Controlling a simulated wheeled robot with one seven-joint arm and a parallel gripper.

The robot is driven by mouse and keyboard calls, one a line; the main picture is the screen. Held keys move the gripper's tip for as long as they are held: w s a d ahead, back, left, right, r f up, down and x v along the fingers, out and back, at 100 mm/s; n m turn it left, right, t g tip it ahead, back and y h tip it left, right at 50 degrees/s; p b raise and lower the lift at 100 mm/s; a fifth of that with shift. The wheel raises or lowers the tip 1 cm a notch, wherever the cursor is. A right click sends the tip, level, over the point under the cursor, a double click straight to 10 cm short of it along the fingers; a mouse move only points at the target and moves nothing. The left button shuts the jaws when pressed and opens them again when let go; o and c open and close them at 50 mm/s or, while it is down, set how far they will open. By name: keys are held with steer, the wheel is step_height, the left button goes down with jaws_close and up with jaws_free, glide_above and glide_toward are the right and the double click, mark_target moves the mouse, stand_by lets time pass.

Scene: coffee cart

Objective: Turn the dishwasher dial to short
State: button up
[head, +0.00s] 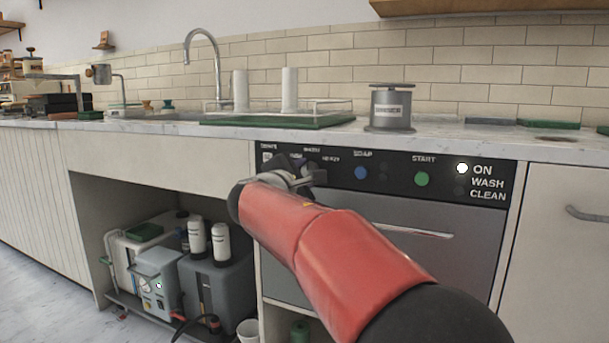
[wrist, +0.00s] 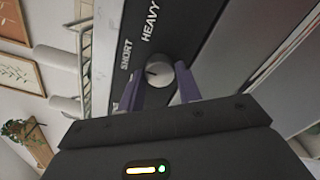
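The dishwasher dial (wrist: 156,70) is a small round pale knob on the dark control panel (wrist: 200,22). The words SHORT and HEAVY show beside it in the wrist view. A dark mark on its face lies on the side toward SHORT; its exact direction is hard to read. My gripper (wrist: 159,68) has its two fingers apart, one on each side of the dial. A narrow gap shows at the right finger; whether the left finger touches the dial I cannot tell. In the head view my gripper (head: 300,172) covers the dial on the dishwasher (head: 460,238) front.
Right along the panel are a blue SOAP button (head: 361,172), a green START button (head: 422,179) and a lit white ON light (head: 462,168). The dishwasher handle (head: 412,230) lies below. The marble counter (head: 450,138) edge overhangs the panel.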

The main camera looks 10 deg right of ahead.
steer(key=o, duration=0.4)
steer(key=shift+o, duration=0.2)
steer(key=v, duration=0.7)
steer(key=shift+s+a, duration=0.25)
steer(key=shift+s, duration=0.05)
